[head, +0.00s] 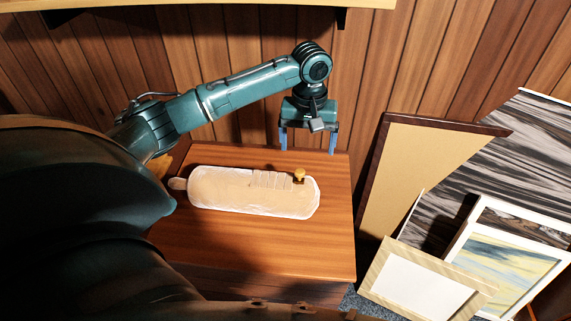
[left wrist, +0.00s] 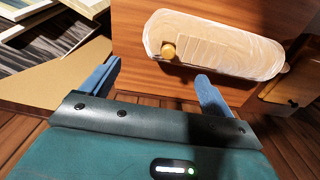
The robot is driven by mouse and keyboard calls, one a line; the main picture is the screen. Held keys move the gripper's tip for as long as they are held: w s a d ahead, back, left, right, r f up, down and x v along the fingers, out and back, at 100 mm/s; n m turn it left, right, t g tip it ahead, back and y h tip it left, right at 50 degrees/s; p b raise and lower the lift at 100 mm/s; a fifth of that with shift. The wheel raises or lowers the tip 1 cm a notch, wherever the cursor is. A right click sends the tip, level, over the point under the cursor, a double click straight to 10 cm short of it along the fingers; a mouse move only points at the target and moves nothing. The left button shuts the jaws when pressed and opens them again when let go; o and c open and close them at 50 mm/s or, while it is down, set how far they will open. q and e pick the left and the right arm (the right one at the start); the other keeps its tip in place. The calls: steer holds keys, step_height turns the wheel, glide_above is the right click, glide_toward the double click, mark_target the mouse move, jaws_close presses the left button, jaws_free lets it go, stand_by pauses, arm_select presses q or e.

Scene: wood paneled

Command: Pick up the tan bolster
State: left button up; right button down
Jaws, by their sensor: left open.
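A long tan piece with rounded ends and a pale rim, the only bolster-like shape, lies flat on a wooden table (head: 240,250); I take it as the tan bolster (head: 225,188). A short stub sticks out at its left end. It also shows in the left wrist view (left wrist: 215,45). A small orange knob-like thing (head: 299,175) stands at its right end. My left gripper (head: 308,147) is open and empty, with blue fingers pointing down near the table's back right edge, beyond the bolster and apart from it. My right gripper is not in view.
Framed pictures (head: 425,283) and a tan board with a dark frame (head: 409,190) lean to the right of the table. A wood-paneled wall stands behind, with a shelf (head: 215,2) above. The table's front part is clear.

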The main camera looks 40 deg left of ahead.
arm_select(q)
steer(key=b, duration=0.2)
glide_toward(305, 177)
steer(key=shift+s+d+f, duration=0.8)
steer(key=shift+s+f, duration=0.15)
step_height(305, 177, down, 5)
steer(key=shift+f+b, duration=0.1)
steer(key=shift+b, duration=0.6)
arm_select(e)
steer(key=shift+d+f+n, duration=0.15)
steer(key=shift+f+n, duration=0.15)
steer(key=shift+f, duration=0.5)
arm_select(q)
steer(key=c, duration=1.2)
steer(key=shift+a, duration=0.1)
steer(key=c, duration=0.6)
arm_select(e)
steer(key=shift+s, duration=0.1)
